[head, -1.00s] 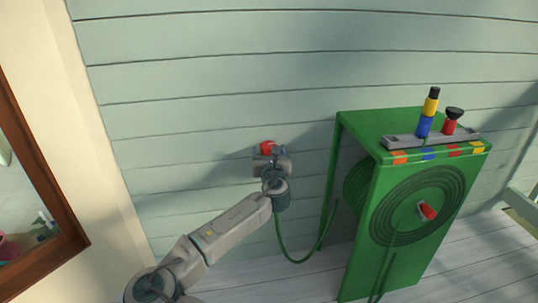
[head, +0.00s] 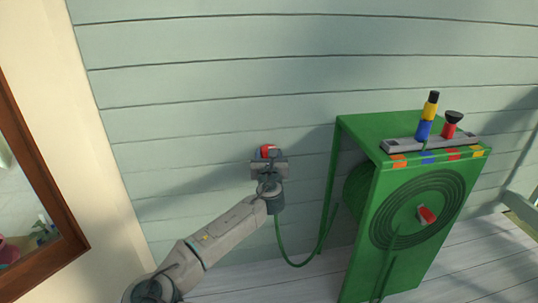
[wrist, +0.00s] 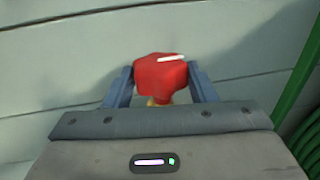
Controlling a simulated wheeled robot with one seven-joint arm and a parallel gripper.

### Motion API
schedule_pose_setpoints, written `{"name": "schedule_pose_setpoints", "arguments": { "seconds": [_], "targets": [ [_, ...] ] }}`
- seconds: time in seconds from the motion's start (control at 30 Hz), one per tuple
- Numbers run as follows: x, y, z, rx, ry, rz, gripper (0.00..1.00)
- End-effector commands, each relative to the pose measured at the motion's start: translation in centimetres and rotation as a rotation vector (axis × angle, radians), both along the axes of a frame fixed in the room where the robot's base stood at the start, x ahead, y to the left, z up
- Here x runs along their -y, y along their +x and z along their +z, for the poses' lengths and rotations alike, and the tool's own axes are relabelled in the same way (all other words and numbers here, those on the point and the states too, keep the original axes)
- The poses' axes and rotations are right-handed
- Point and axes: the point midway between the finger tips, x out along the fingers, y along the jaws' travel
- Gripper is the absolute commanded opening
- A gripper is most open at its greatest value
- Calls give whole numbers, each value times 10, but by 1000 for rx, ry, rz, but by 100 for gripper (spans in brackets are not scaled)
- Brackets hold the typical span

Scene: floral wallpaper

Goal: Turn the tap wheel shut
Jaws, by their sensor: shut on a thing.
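The red tap wheel (head: 267,149) is on the pale green wall, mostly hidden behind my gripper in the head view. In the wrist view the tap wheel (wrist: 160,75) fills the space between my two blue-grey fingers, with a white mark slanting slightly on its face and a bit of yellowish stem below it. My gripper (wrist: 160,88) is shut on the wheel, one finger at each side. The tap body below is hidden by my gripper and wrist.
A green hose (head: 297,264) hangs below the tap and runs right to a green hose reel stand (head: 410,262). A grey rack (head: 402,146) with coloured nozzles sits on top. A brown-framed window (head: 52,198) is at the left. The wall above is clear.

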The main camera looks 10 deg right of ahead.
Motion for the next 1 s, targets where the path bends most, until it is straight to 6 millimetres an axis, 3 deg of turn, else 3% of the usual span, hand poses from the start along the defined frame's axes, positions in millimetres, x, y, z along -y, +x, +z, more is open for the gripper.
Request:
{"name": "schedule_pose_setpoints", "arguments": {
  "seconds": [1.0],
  "targets": [
    [-15, 9, 5, -2, 3, -761, 28]
  ]
}}
